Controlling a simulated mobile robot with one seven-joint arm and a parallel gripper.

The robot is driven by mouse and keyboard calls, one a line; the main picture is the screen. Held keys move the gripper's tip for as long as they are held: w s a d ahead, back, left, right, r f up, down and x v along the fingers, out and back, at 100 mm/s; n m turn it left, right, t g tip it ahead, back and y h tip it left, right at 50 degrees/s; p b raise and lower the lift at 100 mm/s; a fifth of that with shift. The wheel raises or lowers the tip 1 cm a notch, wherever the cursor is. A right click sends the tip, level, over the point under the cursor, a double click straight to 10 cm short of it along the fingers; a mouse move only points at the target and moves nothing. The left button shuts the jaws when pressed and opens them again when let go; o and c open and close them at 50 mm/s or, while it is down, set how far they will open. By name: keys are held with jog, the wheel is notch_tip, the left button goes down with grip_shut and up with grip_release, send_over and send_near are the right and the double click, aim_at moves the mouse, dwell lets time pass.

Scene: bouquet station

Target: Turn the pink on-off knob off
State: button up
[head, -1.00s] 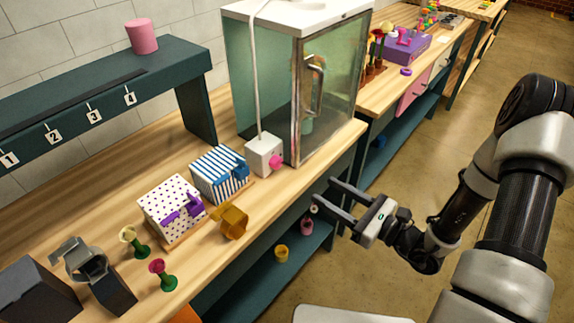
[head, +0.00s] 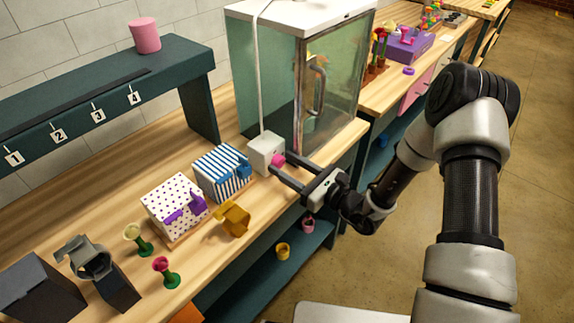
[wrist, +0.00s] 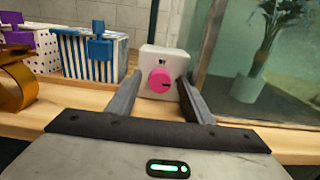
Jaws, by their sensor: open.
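The pink knob (head: 278,160) sits on the front face of a small white box (head: 262,150) on the wooden bench, beside the glass cabinet. In the wrist view the pink knob (wrist: 160,83) is round with a dark mark on its face, and the white box (wrist: 163,60) stands behind it. My gripper (head: 279,168) is open, its two fingers pointing at the box. In the wrist view my gripper (wrist: 158,95) has one finger on each side of the knob, with gaps between. Whether the fingertips reach level with the knob is hard to tell.
The glass cabinet (head: 335,95) stands close on the right of the box, with a white cord above the box. A blue-striped box (head: 222,172), a dotted box (head: 172,208) and a gold ring-shaped object (head: 234,219) stand to the left. The floor at right is free.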

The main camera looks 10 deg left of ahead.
jog(key=c, duration=1)
